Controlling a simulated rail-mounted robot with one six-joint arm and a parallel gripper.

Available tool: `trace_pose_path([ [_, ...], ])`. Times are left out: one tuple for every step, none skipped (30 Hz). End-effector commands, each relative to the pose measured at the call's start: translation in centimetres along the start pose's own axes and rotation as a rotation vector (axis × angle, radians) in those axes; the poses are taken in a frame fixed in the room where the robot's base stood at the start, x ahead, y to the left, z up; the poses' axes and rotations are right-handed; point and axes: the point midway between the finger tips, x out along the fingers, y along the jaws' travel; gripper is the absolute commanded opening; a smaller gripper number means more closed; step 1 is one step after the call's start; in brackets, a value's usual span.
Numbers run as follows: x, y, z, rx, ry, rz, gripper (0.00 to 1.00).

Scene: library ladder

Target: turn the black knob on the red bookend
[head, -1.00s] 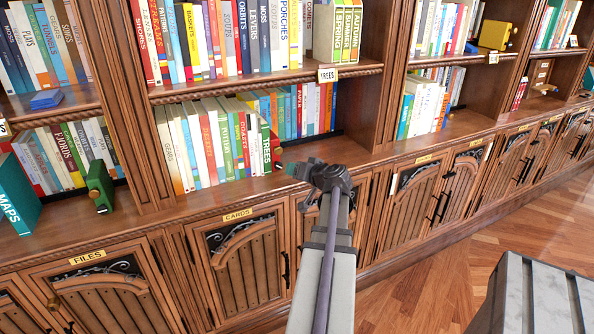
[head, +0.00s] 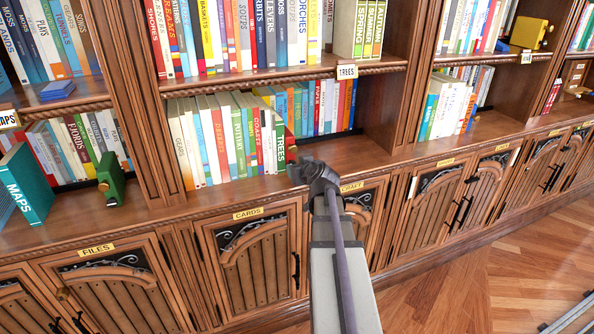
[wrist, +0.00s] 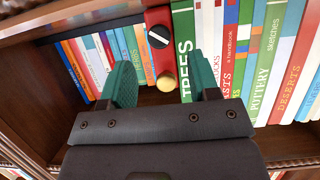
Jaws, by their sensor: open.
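The red bookend (wrist: 160,20) stands upright in the wrist view, against the TREES book (wrist: 186,50). Its round black knob (wrist: 158,37) has a white line that slopes slightly down to the right. A brass ball (wrist: 166,83) sits below the knob. My gripper (wrist: 163,62) is open and empty, with one teal finger on each side of the bookend's line. The knob appears beyond the fingertips, apart from them. In the head view, only a small part of the red bookend (head: 291,145) shows behind my gripper (head: 301,168).
Books stand to the right of the bookend in the wrist view, and more stand deeper in the shelf to its left. A green bookend (head: 111,178) stands at the left. Bare shelf (head: 365,150) lies right of my gripper.

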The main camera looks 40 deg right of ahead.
Motion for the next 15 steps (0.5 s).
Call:
trace_pose_path([
  [1.8,0.1,0.4,0.000,0.000,-0.001,0.56],
  [2.5,0.1,0.3,0.001,0.001,-0.001,0.56],
  [3.3,0.1,0.3,0.001,0.001,-0.001,0.56],
  [3.9,0.1,0.3,0.000,0.001,-0.001,0.56],
  [4.3,0.1,0.3,0.000,0.000,-0.001,0.56],
  [4.9,0.1,0.2,0.001,0.000,0.000,0.56],
  [5.2,0.1,0.2,0.002,0.000,0.000,0.56],
  [5.4,0.1,0.2,0.002,0.000,-0.001,0.56],
  [5.6,0.0,0.1,0.002,0.000,-0.001,0.56],
  [5.7,0.0,0.1,0.002,0.000,-0.001,0.56],
  [5.8,0.0,0.1,0.002,0.000,-0.001,0.56],
  [5.8,0.0,0.0,0.002,0.000,-0.001,0.56],
  [5.7,0.0,0.0,0.002,0.000,0.000,0.56],
  [5.7,0.0,0.0,0.002,0.000,0.000,0.56],
  [5.7,0.0,0.0,0.002,0.000,0.000,0.56],
])
